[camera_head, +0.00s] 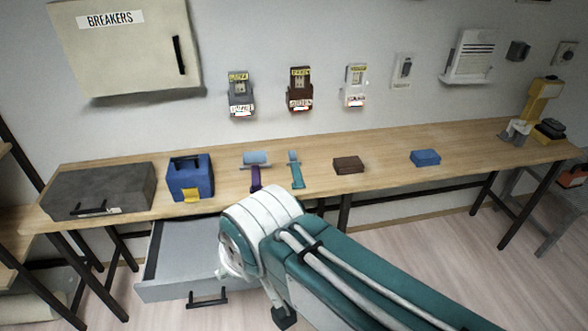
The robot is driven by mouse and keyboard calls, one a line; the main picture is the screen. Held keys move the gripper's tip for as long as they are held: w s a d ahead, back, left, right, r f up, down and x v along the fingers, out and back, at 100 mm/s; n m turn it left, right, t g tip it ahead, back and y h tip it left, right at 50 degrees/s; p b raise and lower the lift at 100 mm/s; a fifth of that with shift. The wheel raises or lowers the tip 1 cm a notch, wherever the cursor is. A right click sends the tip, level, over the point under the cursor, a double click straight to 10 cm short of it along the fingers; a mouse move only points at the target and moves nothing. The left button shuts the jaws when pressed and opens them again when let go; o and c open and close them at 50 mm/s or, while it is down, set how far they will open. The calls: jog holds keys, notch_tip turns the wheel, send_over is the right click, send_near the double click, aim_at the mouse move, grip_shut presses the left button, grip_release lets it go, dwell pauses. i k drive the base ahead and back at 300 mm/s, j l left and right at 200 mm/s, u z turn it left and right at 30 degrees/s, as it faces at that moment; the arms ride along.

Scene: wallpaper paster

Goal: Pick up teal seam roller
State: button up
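The teal seam roller (298,178) lies on the wooden workbench (390,152), near its front edge and left of the middle. Its teal handle points toward me and its small light-blue head is at the far end. My arm, a teal and white link with a white joint, reaches up from the lower right. The joint's top is just in front of and below the roller in the picture. My gripper is not clearly visible, so I see no contact with the roller.
A wider roller with a purple handle (255,178) lies left of the teal one. A blue box (189,178) and grey case (99,190) stand farther left. A brown block (348,165) and blue block (425,158) lie right. An open drawer (185,250) juts out below the bench.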

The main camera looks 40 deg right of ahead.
aim_at(299, 183)
jog(key=z, duration=1.7)
